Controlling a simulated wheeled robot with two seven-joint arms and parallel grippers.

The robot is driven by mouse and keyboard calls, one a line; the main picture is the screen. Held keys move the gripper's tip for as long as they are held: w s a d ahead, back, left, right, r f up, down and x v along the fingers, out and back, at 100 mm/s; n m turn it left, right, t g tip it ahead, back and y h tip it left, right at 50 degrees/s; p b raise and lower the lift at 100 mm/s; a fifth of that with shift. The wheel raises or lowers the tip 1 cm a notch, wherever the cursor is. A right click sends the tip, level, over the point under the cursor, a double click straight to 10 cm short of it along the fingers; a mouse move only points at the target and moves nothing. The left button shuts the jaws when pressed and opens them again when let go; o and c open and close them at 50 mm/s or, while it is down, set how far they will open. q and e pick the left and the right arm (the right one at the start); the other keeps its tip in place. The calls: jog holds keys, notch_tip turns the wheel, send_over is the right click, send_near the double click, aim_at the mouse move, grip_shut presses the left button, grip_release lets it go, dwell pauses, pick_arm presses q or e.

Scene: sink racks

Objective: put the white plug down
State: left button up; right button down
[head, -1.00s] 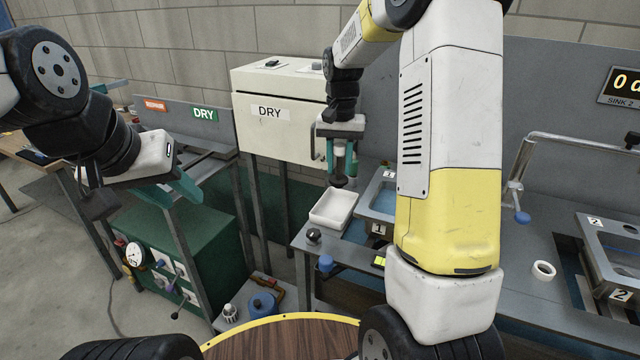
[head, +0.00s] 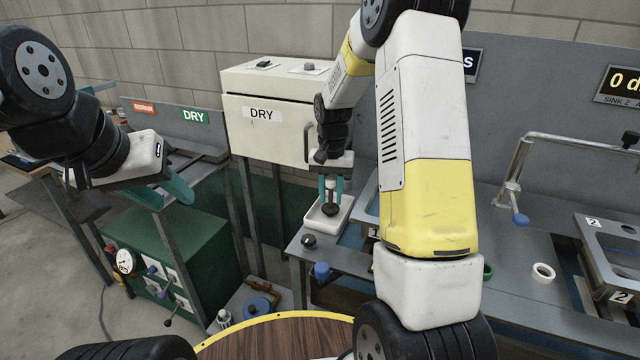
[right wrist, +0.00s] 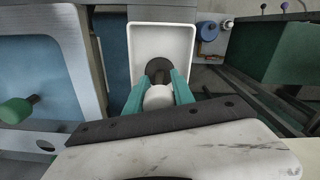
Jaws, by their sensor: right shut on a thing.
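The white plug shows in the right wrist view as a white round top (right wrist: 158,98) with a dark disc-shaped lower part (right wrist: 159,70). My right gripper (head: 332,188) points down and is shut on the plug, one teal finger on each side. The plug's dark end (head: 330,209) is over or inside the white tray (head: 309,222), which also shows in the right wrist view (right wrist: 184,36). I cannot tell whether the plug touches the tray's floor. My left gripper (head: 167,193) is open and empty at the left, away from the tray.
The cream DRY cabinet (head: 270,125) stands behind. A white ring (head: 543,272) lies on the bench at right. My right arm hides part of the bench.

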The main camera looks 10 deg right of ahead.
jog(key=shift+f, duration=0.1)
jog(key=c, duration=1.1)
grip_release()
